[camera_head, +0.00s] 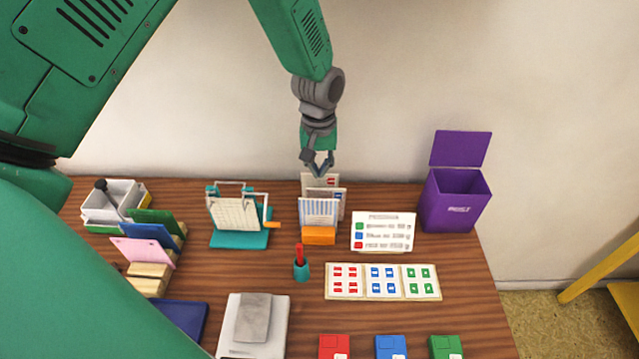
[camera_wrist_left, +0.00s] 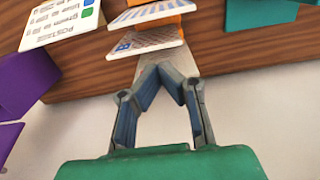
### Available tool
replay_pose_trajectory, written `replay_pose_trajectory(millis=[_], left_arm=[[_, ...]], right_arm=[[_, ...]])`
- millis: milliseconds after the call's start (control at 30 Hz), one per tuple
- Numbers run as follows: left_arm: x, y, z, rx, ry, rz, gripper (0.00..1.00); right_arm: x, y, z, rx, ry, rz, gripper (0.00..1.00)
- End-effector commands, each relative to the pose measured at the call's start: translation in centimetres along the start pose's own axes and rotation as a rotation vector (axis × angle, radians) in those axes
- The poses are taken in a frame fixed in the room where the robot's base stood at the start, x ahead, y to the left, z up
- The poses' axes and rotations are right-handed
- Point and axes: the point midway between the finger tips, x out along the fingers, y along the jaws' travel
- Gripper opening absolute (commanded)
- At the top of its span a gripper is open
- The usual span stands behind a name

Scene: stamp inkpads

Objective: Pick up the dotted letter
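Three upright letters stand one behind another in an orange holder (camera_head: 318,236). The front letter (camera_head: 318,211) has blue stripes. The middle letter (camera_head: 341,205) is mostly hidden behind it, and the rear letter (camera_head: 331,182) shows red marks. I cannot make out which one is dotted. My left gripper (camera_head: 319,175) points down at the rear letter's top edge. In the left wrist view its fingertips (camera_wrist_left: 159,70) lean close together, with a pale letter edge beyond them. Whether they touch or hold it is unclear. My right gripper is not in view.
A purple bin (camera_head: 457,202) stands right of the letters, beside a white postage sign (camera_head: 383,232). A calendar-like stand (camera_head: 239,240) is to the left.

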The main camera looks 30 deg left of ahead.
Motion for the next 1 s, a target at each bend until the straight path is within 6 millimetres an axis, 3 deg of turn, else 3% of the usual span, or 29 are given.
replay_pose_trajectory(millis=[367, 500, 600, 867, 1000], left_arm=[[-0.8, 0.0, 0.2, 0.0, -0.006, -0.002, 0.02], [-0.7, 0.0, 0.3, 0.0, -0.007, -0.002, 0.51], [-0.7, 0.0, 0.3, 0.0, -0.007, -0.002, 0.8], [-0.8, 0.0, 0.3, 0.0, -0.007, -0.002, 0.8], [-2.1, 0.0, 0.2, 0.0, -0.004, -0.001, 0.8]], right_arm=[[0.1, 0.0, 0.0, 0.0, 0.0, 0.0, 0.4], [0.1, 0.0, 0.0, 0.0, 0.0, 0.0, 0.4], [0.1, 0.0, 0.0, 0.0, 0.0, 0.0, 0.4], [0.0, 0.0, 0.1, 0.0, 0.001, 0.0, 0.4], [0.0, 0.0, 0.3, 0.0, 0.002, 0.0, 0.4]])
